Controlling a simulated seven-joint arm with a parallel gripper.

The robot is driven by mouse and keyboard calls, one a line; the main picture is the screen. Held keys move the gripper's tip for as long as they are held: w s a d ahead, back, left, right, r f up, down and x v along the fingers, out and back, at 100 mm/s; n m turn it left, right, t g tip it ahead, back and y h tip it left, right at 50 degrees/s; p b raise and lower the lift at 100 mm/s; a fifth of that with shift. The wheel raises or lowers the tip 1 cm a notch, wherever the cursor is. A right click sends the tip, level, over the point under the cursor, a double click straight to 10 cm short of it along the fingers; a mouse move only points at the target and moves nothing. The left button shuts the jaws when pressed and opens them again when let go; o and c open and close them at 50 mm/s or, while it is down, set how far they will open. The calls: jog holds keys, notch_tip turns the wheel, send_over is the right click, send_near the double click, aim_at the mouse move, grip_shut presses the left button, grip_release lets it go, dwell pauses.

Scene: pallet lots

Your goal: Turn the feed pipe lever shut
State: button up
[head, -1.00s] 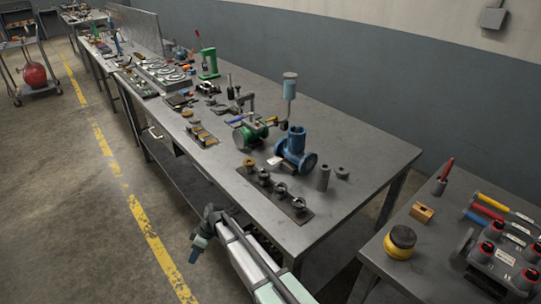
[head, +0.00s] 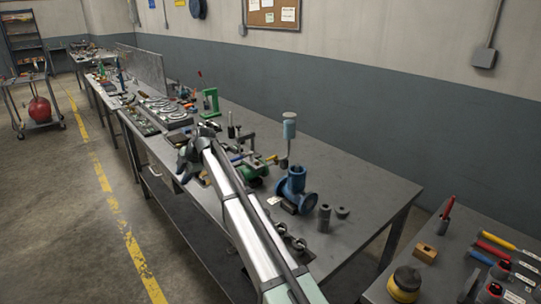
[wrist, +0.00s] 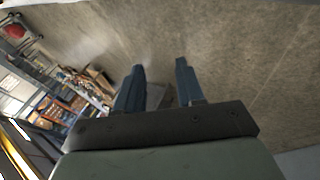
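A green valve body (head: 254,173) sits on the long grey workbench, partly hidden behind my arm. A small yellow handle (head: 271,159) and a blue one (head: 237,157) show beside it; I cannot tell which is the feed pipe lever or how it is set. A blue flanged pipe fitting (head: 295,190) stands to its right. My gripper (head: 185,168) is at the bench's front edge, left of the green valve and apart from it. In the wrist view its two dark blue fingers (wrist: 160,85) are apart with nothing between them.
A light-blue cylinder on a stem (head: 289,126) rises behind the valves. A green press (head: 211,103) and several parts crowd the bench's left. The back right of the bench is bare. A second table (head: 440,262) holds tools.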

jog(key=w+d+r+h, duration=0.2)
jog(key=w+d+r, duration=0.3)
jog(key=w+d, duration=0.3)
jog(key=w+d+r+h, duration=0.1)
jog(key=w+d+r, duration=0.5)
jog(key=d, duration=0.5)
jog(key=h, duration=0.2)
send_near(270, 159)
jog(key=shift+m, duration=0.4)
jog(key=f, duration=0.2)
jog(key=w+a+f, duration=0.1)
jog(key=f, duration=0.4)
jog(key=shift+w+a+f, duration=0.15)
jog(key=shift+w, duration=0.1)
grip_shut()
